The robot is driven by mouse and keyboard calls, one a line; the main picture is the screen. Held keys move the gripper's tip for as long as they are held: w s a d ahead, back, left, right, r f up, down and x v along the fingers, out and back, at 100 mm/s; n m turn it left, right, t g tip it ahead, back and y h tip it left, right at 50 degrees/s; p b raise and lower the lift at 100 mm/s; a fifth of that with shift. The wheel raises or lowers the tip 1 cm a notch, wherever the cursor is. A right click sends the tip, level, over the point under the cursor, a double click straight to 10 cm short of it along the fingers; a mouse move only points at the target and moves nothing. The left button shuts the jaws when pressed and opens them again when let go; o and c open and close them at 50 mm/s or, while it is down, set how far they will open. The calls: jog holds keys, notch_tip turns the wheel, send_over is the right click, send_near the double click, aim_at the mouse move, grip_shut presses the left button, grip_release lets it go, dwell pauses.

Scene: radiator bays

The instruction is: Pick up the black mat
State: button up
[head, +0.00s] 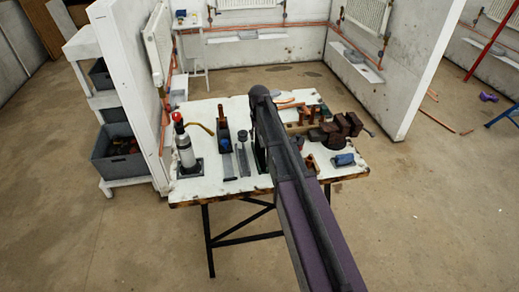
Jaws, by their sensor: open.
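A flat dark grey-black square (198,171) lies at the left front of the white worktable (215,190); it may be the black mat, but I cannot tell for sure. A silver gas bottle with a red top (184,148) stands upright on or right at it and covers much of it. My arm reaches over the middle of the table, to the right of the bottle. My gripper is hidden behind the arm, so its fingers do not show.
Long dark tools (225,150) stand beside the bottle. A brown vise (345,127) and a blue item (343,159) are at the right. A white shelf cart with grey bins (118,160) stands left, behind a partition (120,60). The floor in front right is clear.

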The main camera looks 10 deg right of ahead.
jog(key=shift+f, duration=0.1)
jog(key=shift+w+d+f+b, duration=0.1)
jog(key=shift+f+b, duration=2.45)
jog(key=shift+b, duration=0.05)
grip_shut()
